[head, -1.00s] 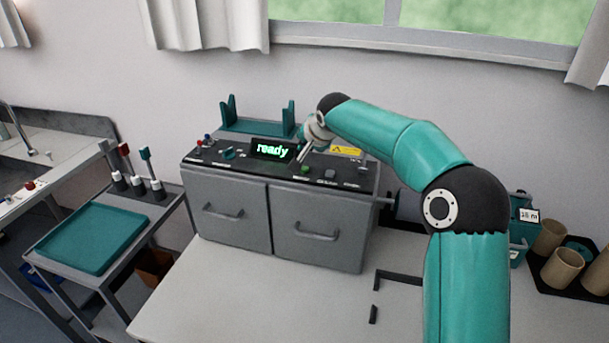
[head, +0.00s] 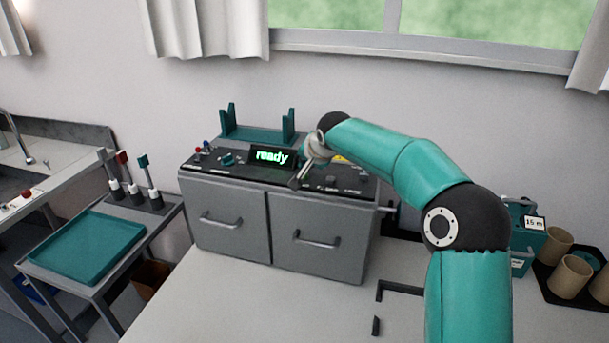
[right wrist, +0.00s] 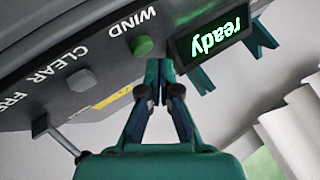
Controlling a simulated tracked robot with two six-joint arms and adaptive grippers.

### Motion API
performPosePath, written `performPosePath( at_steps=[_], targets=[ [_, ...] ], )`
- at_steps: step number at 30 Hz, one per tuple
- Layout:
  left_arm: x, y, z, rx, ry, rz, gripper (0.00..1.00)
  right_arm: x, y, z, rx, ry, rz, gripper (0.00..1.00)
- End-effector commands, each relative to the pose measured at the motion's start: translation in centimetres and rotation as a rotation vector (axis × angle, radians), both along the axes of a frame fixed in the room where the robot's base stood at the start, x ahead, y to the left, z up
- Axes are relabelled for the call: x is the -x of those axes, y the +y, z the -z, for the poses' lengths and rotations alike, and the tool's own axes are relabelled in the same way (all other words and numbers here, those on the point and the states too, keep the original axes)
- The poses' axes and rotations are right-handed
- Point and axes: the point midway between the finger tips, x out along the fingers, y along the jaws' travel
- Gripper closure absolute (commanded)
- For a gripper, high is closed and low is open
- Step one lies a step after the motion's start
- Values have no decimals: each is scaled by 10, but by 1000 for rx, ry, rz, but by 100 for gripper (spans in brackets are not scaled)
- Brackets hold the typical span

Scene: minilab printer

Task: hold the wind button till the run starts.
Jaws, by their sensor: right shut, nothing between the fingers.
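The grey printer (head: 228,222) stands on the table, and its display (head: 271,157) reads "ready" in green. The green wind button (right wrist: 142,46) shows in the right wrist view next to the word WIND. In the head view my right gripper hides it. My right gripper (head: 297,183) is shut and empty, pointing down at the control panel. In the right wrist view its closed fingertips (right wrist: 158,66) are right beside the button. I cannot tell whether they touch the panel. My left gripper is not in view.
A grey clear button (right wrist: 82,80) sits near the wind button. A teal cradle (head: 257,133) stands on the printer's back. A cart with a teal tray (head: 88,247) is at left. Brown rolls (head: 570,275) and a teal box marked 15 m (head: 522,240) are at right.

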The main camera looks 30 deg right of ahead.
Motion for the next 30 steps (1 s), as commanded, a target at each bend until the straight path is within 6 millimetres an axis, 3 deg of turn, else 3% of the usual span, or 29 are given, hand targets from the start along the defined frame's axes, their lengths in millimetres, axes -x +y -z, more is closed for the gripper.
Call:
performPosePath(
  at_steps=[21, 30],
  targets=[
    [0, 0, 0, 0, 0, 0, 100, 0, 1, 0, 0, 1, -1, 100],
    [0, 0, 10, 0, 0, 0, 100, 1, 1, 7, 0, 0, -2, 100]
  ],
)
